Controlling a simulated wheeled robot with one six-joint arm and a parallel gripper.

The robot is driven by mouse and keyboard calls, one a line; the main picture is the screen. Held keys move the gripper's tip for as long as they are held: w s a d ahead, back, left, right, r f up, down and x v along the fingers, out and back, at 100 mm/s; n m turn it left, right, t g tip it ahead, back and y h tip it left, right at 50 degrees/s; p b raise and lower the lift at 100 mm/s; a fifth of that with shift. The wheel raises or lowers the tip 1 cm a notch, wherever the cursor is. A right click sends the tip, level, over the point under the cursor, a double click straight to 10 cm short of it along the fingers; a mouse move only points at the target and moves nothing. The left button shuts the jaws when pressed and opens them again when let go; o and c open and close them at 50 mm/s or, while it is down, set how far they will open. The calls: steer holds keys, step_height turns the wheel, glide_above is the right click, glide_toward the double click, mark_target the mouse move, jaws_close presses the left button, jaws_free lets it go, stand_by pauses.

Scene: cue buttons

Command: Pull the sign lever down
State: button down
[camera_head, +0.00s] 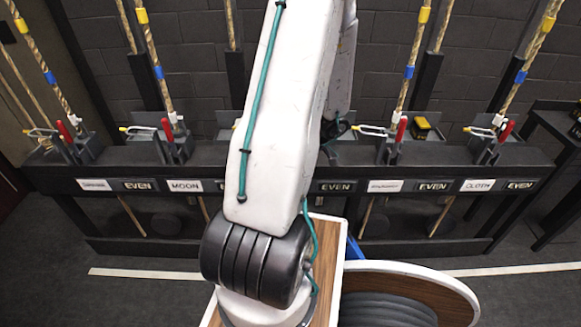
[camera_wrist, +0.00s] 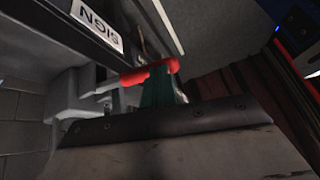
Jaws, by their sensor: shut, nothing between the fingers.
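The sign lever's red handle (camera_wrist: 148,73) shows in the wrist view, beside a grey bracket and below a white label reading SIGN (camera_wrist: 97,15), which appears upside down. My gripper (camera_wrist: 160,88) has its teal fingertips right at the handle, overlapping it in the picture. I cannot tell whether they touch it. The fingers look shut, with nothing seen between them. In the head view my white arm covers the middle of the rail and hides both the sign lever and my gripper.
A long dark rail (camera_head: 105,185) holds several roped levers with red handles and labels such as MOON (camera_head: 185,186) and CLOTH (camera_head: 478,185). A round wood-topped drum or reel (camera_head: 455,288) stands at the lower right. Dark floor is open at the lower left.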

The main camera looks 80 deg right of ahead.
steer(key=shift+a+f, duration=0.25)
steer(key=shift+a, duration=0.1)
steer(key=s+a+r, duration=0.3)
steer(key=s+r, duration=0.5)
steer(key=r, duration=0.2)
steer(key=shift+a, duration=0.2)
